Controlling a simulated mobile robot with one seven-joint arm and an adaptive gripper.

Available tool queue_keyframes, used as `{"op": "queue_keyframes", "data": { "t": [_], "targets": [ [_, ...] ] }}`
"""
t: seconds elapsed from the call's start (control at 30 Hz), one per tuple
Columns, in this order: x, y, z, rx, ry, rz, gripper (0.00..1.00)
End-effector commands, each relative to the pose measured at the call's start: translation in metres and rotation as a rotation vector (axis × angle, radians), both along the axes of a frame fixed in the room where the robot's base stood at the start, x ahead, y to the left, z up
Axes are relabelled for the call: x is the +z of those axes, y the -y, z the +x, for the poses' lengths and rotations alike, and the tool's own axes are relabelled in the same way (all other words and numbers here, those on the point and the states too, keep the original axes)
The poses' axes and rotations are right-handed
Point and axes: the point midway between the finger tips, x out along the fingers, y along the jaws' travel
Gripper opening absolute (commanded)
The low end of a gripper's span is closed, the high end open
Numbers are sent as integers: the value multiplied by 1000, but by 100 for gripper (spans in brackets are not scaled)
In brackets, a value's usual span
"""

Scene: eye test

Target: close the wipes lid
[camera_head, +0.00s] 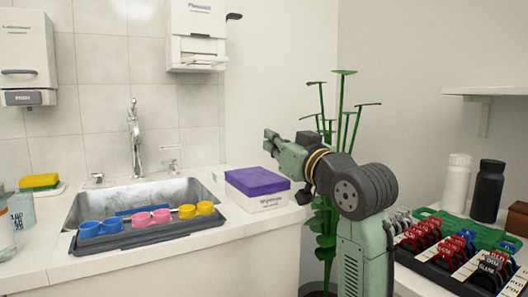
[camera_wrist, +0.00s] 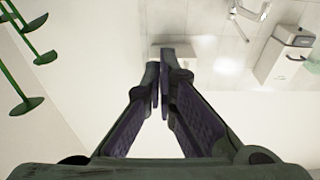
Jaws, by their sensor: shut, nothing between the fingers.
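The wipes box (camera_head: 265,203) is white with printing on its front and stands on the counter right of the sink. Its purple lid (camera_head: 258,181) lies on top, flat or nearly so; I cannot tell whether it is fully down. My arm's end is raised just right of and above the box in the head view, where I cannot make out the fingers clearly. In the wrist view my gripper (camera_wrist: 161,84) is shut and empty, its dark fingertips together. The wipes box cannot be made out in the wrist view.
A green plant (camera_head: 342,110) stands behind my arm. A paper dispenser (camera_head: 196,35) hangs on the wall. At right, bottles and a dark rack (camera_head: 440,275) crowd another counter.

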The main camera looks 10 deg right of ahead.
Motion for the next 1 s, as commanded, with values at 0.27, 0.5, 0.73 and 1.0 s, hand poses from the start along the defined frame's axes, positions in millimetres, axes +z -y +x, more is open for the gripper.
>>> {"op": "queue_keyframes", "data": {
  "t": [0.27,0.5,0.73,1.0],
  "targets": [
    [-57,5,-18,3,237,81,0],
    [-83,7,-25,3,397,134,0],
    [-96,8,-27,2,406,130,0],
    [-102,8,-26,2,402,130,0]
  ]
}}
